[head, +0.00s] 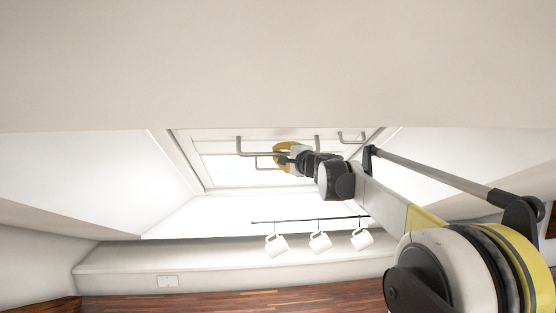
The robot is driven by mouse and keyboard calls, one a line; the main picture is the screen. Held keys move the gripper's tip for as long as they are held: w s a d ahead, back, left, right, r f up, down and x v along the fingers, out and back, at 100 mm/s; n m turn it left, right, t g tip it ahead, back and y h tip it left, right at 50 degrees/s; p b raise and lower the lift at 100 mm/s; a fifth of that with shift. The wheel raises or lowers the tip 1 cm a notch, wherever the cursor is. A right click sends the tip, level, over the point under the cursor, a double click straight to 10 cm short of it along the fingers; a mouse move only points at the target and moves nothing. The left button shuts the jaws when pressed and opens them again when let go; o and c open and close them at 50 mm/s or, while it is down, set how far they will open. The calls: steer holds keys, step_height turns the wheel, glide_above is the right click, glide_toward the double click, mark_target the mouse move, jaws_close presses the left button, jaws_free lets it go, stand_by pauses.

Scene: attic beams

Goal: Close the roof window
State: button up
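The roof window (185,160) is a white-framed opening set in a slanted recess, with bright light through its pane. Grey bar-like handles show across it: one at the left (239,147) and one at the upper right (352,141). My arm reaches up from the lower right to the window. My gripper (280,156), with a yellow-orange part at its end, is in front of the window near the left bar. The fingers are too small and hidden to show whether they touch or hold a bar. How far the sash stands open is unclear.
A dark rail with three white mugs or cup-shaped lamps (320,242) hangs below the window. Sloped white walls flank the recess.

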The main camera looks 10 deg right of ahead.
steer(key=o, duration=0.5)
steer(key=shift+s+r, duration=0.25)
steer(key=shift+s, duration=0.2)
steer(key=shift+s+r, duration=0.2)
steer(key=shift+s, duration=0.25)
steer(key=shift+o, duration=0.2)
steer(key=shift+w+d+f, duration=0.1)
steer(key=shift+w+f, duration=0.2)
steer(key=shift+w, duration=0.25)
steer(key=v, duration=1.2)
steer(key=shift+s+r, duration=0.2)
steer(key=shift+s, duration=0.15)
